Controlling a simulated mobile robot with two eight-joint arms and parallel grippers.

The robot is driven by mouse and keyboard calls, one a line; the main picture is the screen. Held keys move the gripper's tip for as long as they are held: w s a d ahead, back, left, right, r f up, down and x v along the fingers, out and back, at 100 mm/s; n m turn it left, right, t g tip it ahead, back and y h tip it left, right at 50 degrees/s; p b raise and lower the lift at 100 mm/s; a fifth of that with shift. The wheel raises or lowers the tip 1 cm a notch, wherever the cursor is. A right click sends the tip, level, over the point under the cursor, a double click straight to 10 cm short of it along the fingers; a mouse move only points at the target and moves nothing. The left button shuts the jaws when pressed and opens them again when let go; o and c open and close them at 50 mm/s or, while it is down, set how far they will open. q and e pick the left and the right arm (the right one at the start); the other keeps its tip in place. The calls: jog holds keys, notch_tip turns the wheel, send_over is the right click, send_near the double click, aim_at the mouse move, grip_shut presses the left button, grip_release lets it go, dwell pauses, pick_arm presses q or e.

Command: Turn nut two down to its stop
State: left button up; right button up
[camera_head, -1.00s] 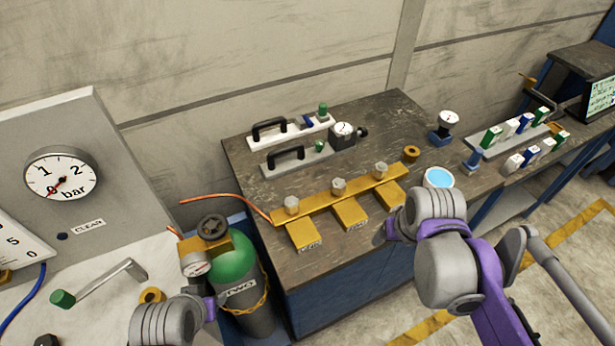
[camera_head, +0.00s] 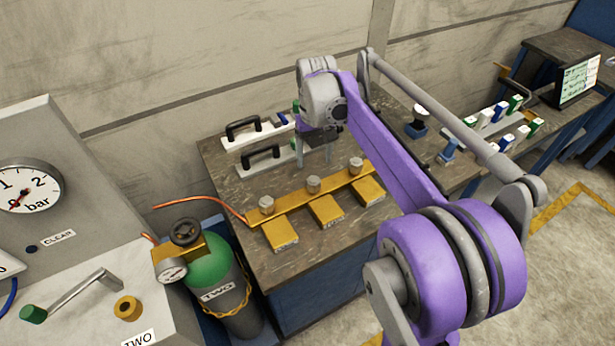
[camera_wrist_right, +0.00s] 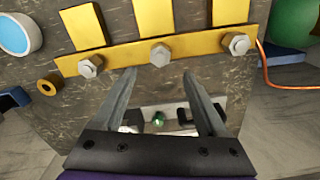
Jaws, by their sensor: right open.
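Three silver hex nuts stand in a row on a brass bar: the left nut (camera_head: 266,204), the middle nut (camera_head: 313,185) and the right nut (camera_head: 355,164). Each has a brass tab in front; the tab labels are too small to read, so I cannot tell from them which is nut two. My right gripper (camera_head: 314,160) points down behind the bar, open and empty, above the bench near the middle nut. In the right wrist view its fingers (camera_wrist_right: 158,76) straddle the line to the middle nut (camera_wrist_right: 160,55), without touching it. My left gripper is out of view.
Two black-handled fixtures (camera_head: 262,160) stand behind the bar, close to my right gripper. A green gas cylinder (camera_head: 212,270) stands left of the bench (camera_head: 215,155). An orange hose (camera_head: 200,203) runs to the bar. A brass ring (camera_wrist_right: 50,85) lies beyond the bar's end.

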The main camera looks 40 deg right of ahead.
aim_at(314, 181)
notch_tip(314, 181, down, 8)
jog(key=shift+f, duration=0.2)
grip_shut()
dwell(0.4)
